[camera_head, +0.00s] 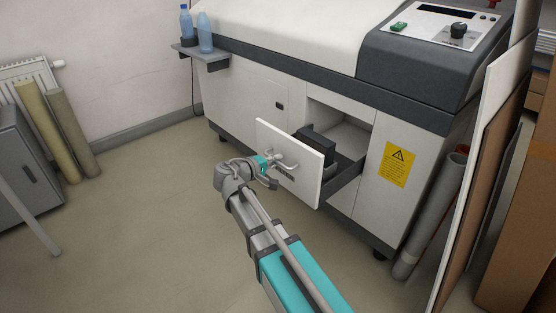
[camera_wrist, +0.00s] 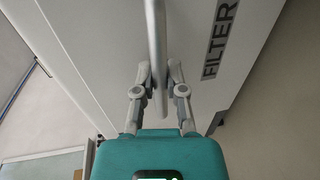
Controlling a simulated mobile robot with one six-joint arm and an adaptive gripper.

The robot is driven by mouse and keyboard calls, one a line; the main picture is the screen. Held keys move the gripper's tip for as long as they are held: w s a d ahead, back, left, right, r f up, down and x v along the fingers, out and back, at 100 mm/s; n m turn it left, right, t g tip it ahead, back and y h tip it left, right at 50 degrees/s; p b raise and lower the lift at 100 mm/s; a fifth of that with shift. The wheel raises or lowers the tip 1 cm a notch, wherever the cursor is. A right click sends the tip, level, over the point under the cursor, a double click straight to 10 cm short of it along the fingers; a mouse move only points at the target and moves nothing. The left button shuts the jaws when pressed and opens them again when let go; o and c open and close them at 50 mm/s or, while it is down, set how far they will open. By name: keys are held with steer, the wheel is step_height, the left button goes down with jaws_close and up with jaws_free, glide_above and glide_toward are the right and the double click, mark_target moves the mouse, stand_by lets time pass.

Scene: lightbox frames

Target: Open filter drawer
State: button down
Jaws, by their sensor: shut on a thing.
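The filter drawer (camera_head: 303,178) has a white front and is pulled out of the machine, with dark side rails and a dark box inside it. Its front carries a grey bar handle (camera_wrist: 156,45) and the label FILTER (camera_wrist: 221,40) in the wrist view. My gripper (camera_head: 272,168) is at the drawer front, its fingers on either side of the handle. In the wrist view my gripper (camera_wrist: 158,88) is shut on the bar. The back of the drawer is partly hidden by its front.
The white machine (camera_head: 240,98) stands behind, with a control panel (camera_head: 440,27) on top. Bottles stand on a side shelf (camera_head: 205,57) at left. Grey tubes (camera_head: 428,220) and leaning panels (camera_head: 490,170) crowd the right. Floor (camera_head: 150,220) left of my arm is clear.

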steer(key=shift+w+d, duration=0.1)
steer(key=c, duration=0.7)
jaws_free()
